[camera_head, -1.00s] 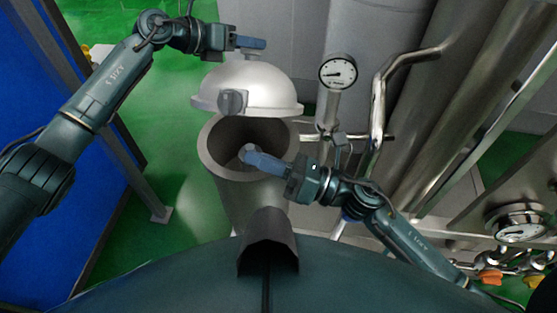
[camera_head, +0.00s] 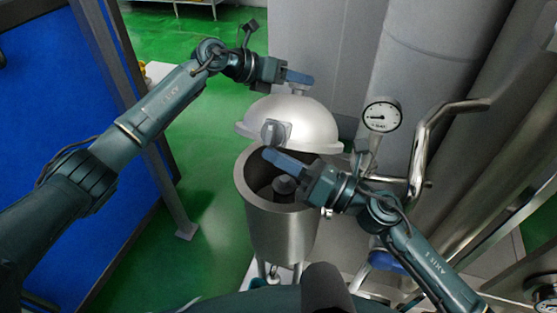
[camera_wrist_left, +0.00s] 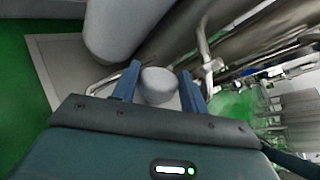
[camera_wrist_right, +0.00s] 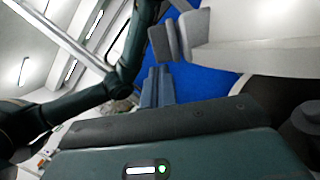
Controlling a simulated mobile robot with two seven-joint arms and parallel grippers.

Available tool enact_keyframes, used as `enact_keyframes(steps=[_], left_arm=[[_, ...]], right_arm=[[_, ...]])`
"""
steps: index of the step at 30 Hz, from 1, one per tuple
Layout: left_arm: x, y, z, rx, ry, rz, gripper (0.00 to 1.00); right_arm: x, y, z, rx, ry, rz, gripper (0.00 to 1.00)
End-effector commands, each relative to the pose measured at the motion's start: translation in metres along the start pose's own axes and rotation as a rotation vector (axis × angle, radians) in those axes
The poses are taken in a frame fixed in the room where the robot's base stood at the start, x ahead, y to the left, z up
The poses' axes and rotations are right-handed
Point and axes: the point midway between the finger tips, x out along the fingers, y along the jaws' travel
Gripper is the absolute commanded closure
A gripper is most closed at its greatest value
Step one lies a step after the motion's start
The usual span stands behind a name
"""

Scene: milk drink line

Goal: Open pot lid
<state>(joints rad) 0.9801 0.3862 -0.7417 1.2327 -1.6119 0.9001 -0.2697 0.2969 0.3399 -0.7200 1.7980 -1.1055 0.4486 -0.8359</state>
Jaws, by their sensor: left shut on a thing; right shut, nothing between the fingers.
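The pot (camera_head: 285,235) is a grey metal cylinder. Its mouth is uncovered towards me, showing the dark inside and a rounded grey part. The domed silver lid (camera_head: 305,118) is raised above the far side of the pot, with a grey latch block (camera_head: 275,132) on its front. My left gripper (camera_head: 300,78) is shut on the knob on top of the lid; the knob (camera_wrist_left: 158,86) shows between its fingers in the left wrist view. My right gripper (camera_head: 272,157) is shut and empty over the pot mouth, just below the latch block, which also shows in the right wrist view (camera_wrist_right: 165,42).
A pressure gauge (camera_head: 381,115) and bent steel pipe (camera_head: 425,140) stand to the right of the pot. Large grey tanks (camera_head: 420,60) fill the back. A blue panel (camera_head: 50,110) is at the left. Green floor (camera_head: 205,170) is clear between panel and pot.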

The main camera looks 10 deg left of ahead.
Motion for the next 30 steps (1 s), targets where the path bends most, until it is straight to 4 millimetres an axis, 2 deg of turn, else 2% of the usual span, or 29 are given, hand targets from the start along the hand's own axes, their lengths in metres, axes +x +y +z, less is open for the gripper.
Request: enact_keyframes(steps=[4,12,13,21,30], left_arm=[[-0.001,0.0,0.004,0.003,-0.009,0.002,0.97],[-0.001,-0.001,0.001,0.004,-0.001,-0.001,0.97],[-0.001,-0.001,0.001,0.003,-0.001,-0.001,0.55],[0.0,-0.001,0.001,0.001,0.0,-0.001,0.34],[-0.005,0.0,0.001,0.001,-0.001,0.001,0.34]], right_arm=[[0.003,0.001,0.014,0.031,-0.003,-0.009,1.0],[0.003,0.0,0.019,0.037,-0.012,-0.014,1.0],[0.003,0.0,0.019,0.037,-0.012,-0.014,1.0],[0.003,0.001,0.017,0.038,-0.008,-0.012,1.0],[0.003,0.001,0.015,0.039,-0.005,-0.01,1.0]])
